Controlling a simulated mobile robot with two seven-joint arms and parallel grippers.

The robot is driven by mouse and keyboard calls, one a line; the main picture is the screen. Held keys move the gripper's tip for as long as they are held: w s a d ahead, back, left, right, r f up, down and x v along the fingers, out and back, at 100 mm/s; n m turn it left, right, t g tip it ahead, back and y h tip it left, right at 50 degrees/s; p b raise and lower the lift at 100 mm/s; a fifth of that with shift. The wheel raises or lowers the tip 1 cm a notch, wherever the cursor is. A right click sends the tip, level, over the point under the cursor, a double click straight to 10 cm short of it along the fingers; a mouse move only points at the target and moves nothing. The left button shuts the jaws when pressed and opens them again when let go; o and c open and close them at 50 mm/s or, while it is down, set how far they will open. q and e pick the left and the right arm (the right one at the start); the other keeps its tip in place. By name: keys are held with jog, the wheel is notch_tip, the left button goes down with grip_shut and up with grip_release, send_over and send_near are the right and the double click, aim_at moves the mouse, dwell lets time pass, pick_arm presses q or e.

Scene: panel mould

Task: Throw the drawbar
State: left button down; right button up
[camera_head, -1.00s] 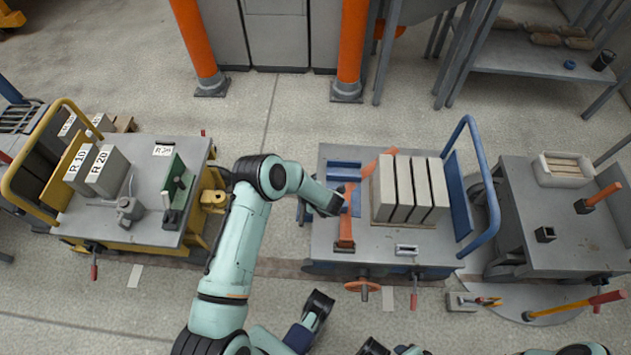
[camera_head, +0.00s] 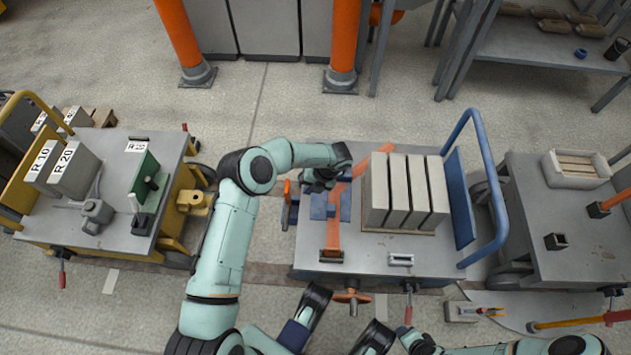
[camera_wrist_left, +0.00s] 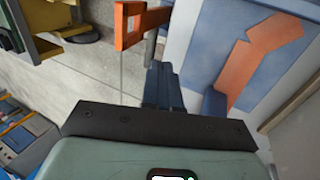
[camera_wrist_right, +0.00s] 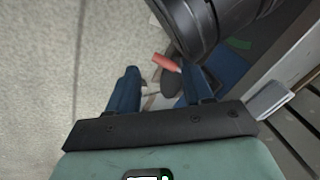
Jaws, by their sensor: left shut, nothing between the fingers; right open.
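The drawbar appears to be the orange bar with a squared loop at the left end of the middle, blue-handled cart. It shows in the left wrist view (camera_wrist_left: 127,35) and as a small orange piece in the head view (camera_head: 287,190). My left gripper (camera_head: 319,206) is over the cart's left edge, close to the bar's right side, with its fingers shut and empty. They show in the left wrist view (camera_wrist_left: 162,85), apart from the loop. My right gripper (camera_wrist_right: 160,92) is open and empty, low before the cart. A red-handled lever (camera_wrist_right: 166,63) shows between its fingers.
The cart's grey top (camera_head: 380,250) carries upright pale panels (camera_head: 408,190) and a flat orange arm (camera_head: 333,235). A yellow cart (camera_head: 110,225) with a yellow coupling (camera_head: 193,199) stands left, across a floor gap.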

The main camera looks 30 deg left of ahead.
pick_arm(q)
jog(key=shift+x, duration=1.15)
jog(key=shift+s+a+r, duration=0.15)
jog(key=shift+s+a, duration=0.15)
jog(key=shift+a, duration=0.3)
jog(key=shift+s+a+r, duration=0.1)
jog(key=shift+s+a, duration=0.25)
jog(key=shift+a, duration=0.2)
jog(key=shift+s+a+b, duration=0.3)
jog(key=shift+a, duration=0.25)
pick_arm(e)
jog(key=shift+s+d+f+g, duration=0.15)
jog(key=shift+s+f+g, duration=0.25)
jog(key=shift+s+f, duration=0.55)
